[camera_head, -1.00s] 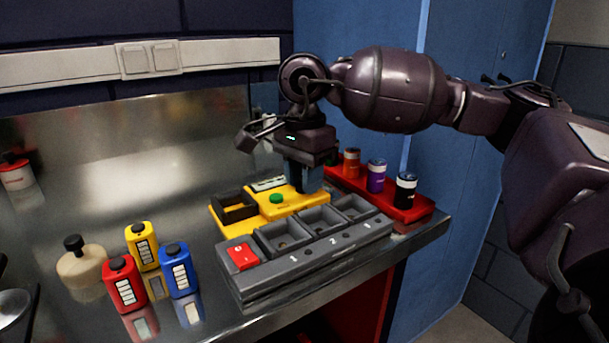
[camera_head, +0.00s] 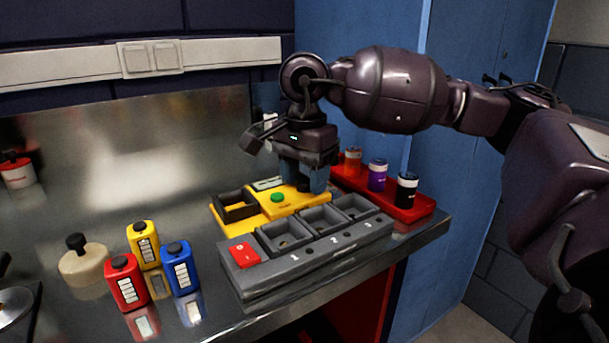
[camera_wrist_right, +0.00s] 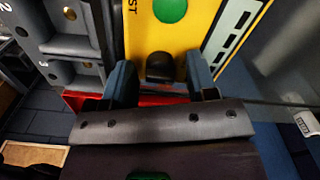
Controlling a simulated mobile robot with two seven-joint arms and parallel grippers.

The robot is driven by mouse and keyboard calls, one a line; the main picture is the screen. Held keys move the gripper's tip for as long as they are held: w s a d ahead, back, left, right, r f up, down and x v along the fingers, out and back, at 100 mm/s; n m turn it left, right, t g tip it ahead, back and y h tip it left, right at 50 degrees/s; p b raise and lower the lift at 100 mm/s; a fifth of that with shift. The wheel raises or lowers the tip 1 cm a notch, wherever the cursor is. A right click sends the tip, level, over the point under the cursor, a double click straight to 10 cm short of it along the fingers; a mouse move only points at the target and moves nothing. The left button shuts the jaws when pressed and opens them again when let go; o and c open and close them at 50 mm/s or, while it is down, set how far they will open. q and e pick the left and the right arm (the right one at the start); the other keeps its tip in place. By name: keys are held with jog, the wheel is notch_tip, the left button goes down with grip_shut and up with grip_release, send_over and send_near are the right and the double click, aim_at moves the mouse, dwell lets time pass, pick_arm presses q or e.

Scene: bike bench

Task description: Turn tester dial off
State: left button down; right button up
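The yellow tester (camera_head: 300,203) lies on the metal bench behind the grey unit, with a green button (camera_head: 277,198) and a black open bay. In the right wrist view the tester (camera_wrist_right: 150,35) shows its dark dial (camera_wrist_right: 160,67) below the green button (camera_wrist_right: 170,9). My right gripper (camera_head: 305,181) points down over the tester's right end. In the wrist view its two blue-grey fingers (camera_wrist_right: 161,82) are apart, one on each side of the dial, with gaps between. The dial is hidden in the head view. My left gripper is out of view.
A grey unit (camera_head: 300,262) with numbered bays and a red switch (camera_head: 243,254) stands in front. A red tray (camera_head: 419,211) with several small cylinders is close to the right. Red, yellow and blue bottles and a beige one (camera_head: 84,262) stand left. A blue cabinet is behind.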

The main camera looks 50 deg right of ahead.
aim_at(305, 176)
jog(key=shift+r, duration=0.55)
notch_tip(305, 176, up, 8)
jog(key=shift+r+p, duration=0.2)
jog(key=shift+p, duration=0.65)
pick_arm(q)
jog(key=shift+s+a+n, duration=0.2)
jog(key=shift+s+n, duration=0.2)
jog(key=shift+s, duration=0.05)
pick_arm(e)
jog(key=shift+r, duration=0.65)
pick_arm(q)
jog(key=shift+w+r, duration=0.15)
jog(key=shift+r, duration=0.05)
